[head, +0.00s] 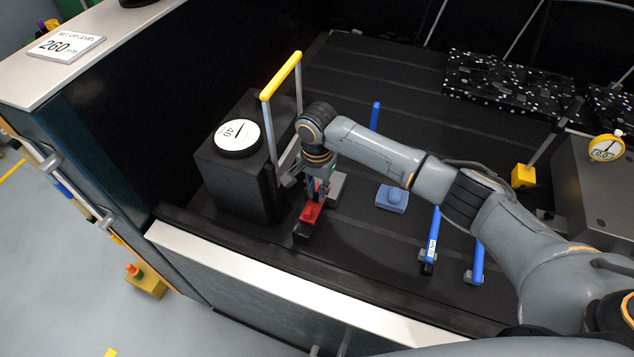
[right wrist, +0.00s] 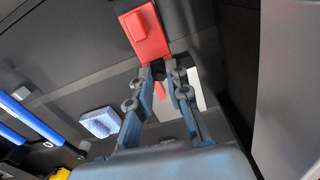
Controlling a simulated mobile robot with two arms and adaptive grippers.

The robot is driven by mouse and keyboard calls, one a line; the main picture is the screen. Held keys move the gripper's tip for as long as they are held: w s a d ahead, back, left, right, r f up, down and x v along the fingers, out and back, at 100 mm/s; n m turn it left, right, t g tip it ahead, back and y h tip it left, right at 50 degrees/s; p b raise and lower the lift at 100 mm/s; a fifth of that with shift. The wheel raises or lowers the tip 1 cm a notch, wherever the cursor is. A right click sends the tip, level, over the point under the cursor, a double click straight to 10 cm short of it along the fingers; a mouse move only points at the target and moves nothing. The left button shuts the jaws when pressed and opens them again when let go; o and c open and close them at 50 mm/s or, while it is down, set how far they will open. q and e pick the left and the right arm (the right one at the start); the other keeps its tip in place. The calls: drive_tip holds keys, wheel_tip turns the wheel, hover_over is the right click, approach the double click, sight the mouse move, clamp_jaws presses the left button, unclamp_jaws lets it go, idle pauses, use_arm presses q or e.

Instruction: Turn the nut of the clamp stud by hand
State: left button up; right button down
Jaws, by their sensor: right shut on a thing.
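A red clamp (head: 311,212) sits at the foot of the black block, and its red plate also shows at the top of the right wrist view (right wrist: 145,32). My right gripper (head: 318,187) points down just behind the red part. In the right wrist view its fingertips (right wrist: 168,66) are shut on the small dark nut of the clamp stud (right wrist: 171,70). The fingers hide most of the nut and stud, so how far it is turned cannot be told. My left gripper is not in view.
A black block (head: 225,185) with a white dial (head: 237,138) stands close left of my gripper. A yellow-topped handle (head: 282,76) rises behind it. A pale front rail (head: 250,285) edges the black bed.

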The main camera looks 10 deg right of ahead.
drive_tip(key=shift+r+m+p, duration=0.2)
drive_tip(key=shift+m+p, duration=0.1)
drive_tip(key=shift+p, duration=0.1)
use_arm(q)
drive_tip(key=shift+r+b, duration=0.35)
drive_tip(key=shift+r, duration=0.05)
use_arm(e)
drive_tip(key=c, duration=1.3)
unclamp_jaws()
drive_tip(key=shift+f, duration=0.25)
wheel_tip(320, 180, up, 4)
drive_tip(key=p, duration=0.3)
drive_tip(key=shift+f+p, duration=0.1)
drive_tip(key=shift+p, duration=0.3)
drive_tip(key=shift+r+b, duration=0.2)
drive_tip(key=shift+b, duration=0.2)
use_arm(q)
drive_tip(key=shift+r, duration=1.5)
use_arm(e)
drive_tip(key=shift+r, duration=0.95)
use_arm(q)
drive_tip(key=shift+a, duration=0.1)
